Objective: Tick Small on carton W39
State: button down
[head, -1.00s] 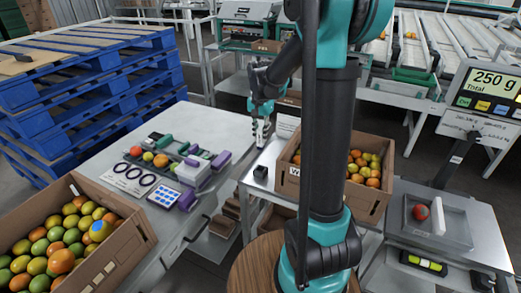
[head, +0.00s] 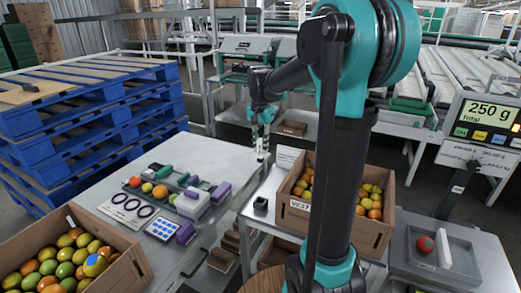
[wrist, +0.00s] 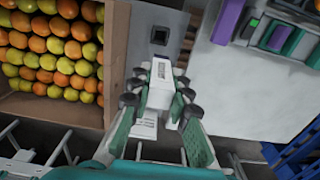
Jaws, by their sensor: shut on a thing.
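My gripper (head: 262,148) hangs over the gap by the grey table's right edge. In the wrist view my gripper (wrist: 160,108) is shut on a white block-like thing (wrist: 161,80) with a dark printed patch. Its tip is not clear. A small black holder (head: 261,206) with a square opening stands left of the carton.
The grey table (head: 215,158) at left bears tomatoes, sizing rings and purple-ended devices. A second tomato carton (head: 125,255) is front left. A scale display (head: 485,118) and tray (head: 415,262) are at right.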

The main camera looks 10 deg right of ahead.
jog(key=shift+r, duration=1.2)
